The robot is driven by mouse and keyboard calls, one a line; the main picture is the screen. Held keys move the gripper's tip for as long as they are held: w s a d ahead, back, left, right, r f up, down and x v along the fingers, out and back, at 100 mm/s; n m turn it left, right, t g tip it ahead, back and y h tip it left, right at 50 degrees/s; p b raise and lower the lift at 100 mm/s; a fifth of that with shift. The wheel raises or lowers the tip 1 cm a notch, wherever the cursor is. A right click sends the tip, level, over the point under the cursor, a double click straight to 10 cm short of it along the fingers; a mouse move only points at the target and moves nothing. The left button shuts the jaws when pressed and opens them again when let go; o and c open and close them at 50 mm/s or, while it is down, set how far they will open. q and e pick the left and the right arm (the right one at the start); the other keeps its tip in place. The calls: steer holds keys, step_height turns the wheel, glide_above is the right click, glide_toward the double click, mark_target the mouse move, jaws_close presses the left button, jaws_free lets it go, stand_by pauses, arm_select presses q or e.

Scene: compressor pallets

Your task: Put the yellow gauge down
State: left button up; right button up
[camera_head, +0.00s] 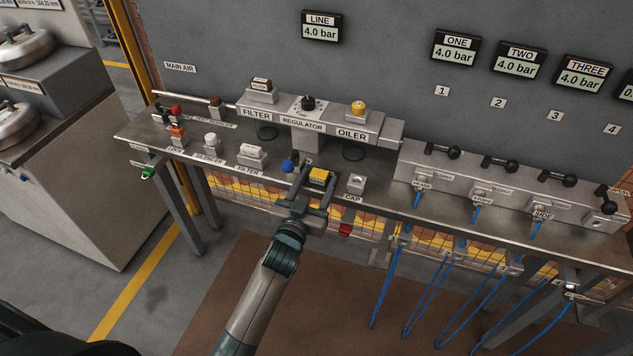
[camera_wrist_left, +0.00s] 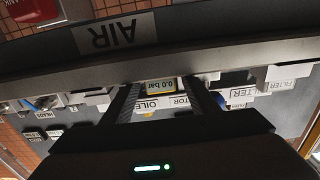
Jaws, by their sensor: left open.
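The yellow gauge (camera_head: 320,177) is a small yellow block with a dark top at the front edge of the metal bench, left of the CAP holder. In the left wrist view the gauge (camera_wrist_left: 158,86) shows a display reading 0.0 bar. My left gripper (camera_head: 318,174) reaches in from below with its jaws open, one finger on each side of the gauge. The fingers also show around it in the left wrist view (camera_wrist_left: 162,98). The gauge's underside is hidden, so its contact with the bench cannot be told. My right gripper is not in view.
A blue knob (camera_head: 289,165) stands close left of the gripper, and the CAP holder (camera_head: 357,184) close right. The filter, regulator and oiler row (camera_head: 303,124) runs behind. A valve manifold (camera_head: 500,185) with blue hoses is at right. A grey cabinet stands at left.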

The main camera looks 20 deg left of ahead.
arm_select(q)
steer(key=shift+s, duration=0.45)
steer(key=s+b, duration=0.1)
steer(key=s, duration=1)
steer(key=shift+a+b, duration=0.2)
steer(key=shift+b, duration=0.1)
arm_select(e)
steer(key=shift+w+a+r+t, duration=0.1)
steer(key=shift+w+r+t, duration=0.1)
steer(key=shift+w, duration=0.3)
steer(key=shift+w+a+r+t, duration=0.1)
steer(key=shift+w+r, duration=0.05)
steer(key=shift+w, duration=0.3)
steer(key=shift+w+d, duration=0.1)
